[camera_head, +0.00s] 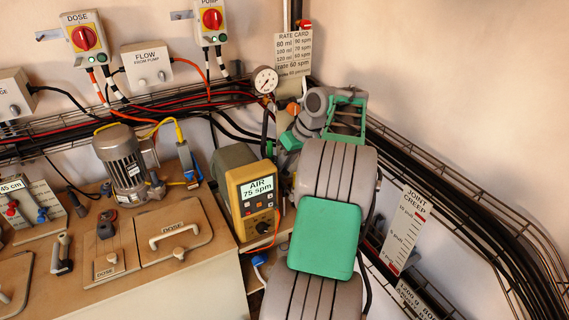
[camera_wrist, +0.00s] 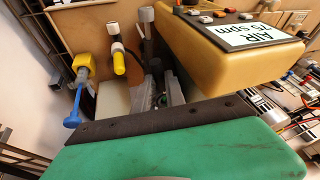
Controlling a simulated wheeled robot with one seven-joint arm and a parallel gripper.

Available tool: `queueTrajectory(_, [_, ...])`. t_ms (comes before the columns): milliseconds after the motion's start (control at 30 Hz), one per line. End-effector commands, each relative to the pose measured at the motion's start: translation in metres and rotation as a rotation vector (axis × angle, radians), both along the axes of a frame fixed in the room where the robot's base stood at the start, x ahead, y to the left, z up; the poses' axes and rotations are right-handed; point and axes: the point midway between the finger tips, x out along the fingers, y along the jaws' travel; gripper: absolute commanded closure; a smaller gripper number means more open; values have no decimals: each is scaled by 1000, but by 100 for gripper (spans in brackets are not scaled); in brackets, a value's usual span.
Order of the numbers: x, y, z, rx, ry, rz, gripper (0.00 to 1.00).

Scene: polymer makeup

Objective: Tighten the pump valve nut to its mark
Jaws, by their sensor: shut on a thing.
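The air pump (camera_head: 255,196) is a yellow-fronted box with a display reading "AIR 75 spm". In the wrist view its yellow casing (camera_wrist: 235,60) fills the upper right. My gripper (camera_wrist: 165,92) shows there as narrow grey fingers beyond my green wrist housing, close beside the casing. It is shut on a small part, which I take to be the pump valve nut. The fingers and housing hide most of that part, and I cannot make out its mark. In the head view my grey and green arm covers the area right of the pump, and I cannot make out the fingertips.
A grey motor (camera_head: 127,165) and a lidded DOSE hatch (camera_head: 176,235) are on the bench to the left. A pressure gauge (camera_head: 265,80) and cable trays are behind. A yellow fitting with a blue handle (camera_wrist: 76,100) is at the wrist view's left. The JOINT CREEP card (camera_head: 406,228) is at right.

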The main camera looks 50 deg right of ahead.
Motion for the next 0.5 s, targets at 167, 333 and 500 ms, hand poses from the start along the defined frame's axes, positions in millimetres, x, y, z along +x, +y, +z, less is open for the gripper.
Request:
queueTrajectory(167, [0, 0, 0, 0, 0, 0, 100])
queueTrajectory(333, [1, 3, -2, -3, 0, -42, 100])
queueTrajectory(500, [2, 12, -3, -4, -1, -179, 100])
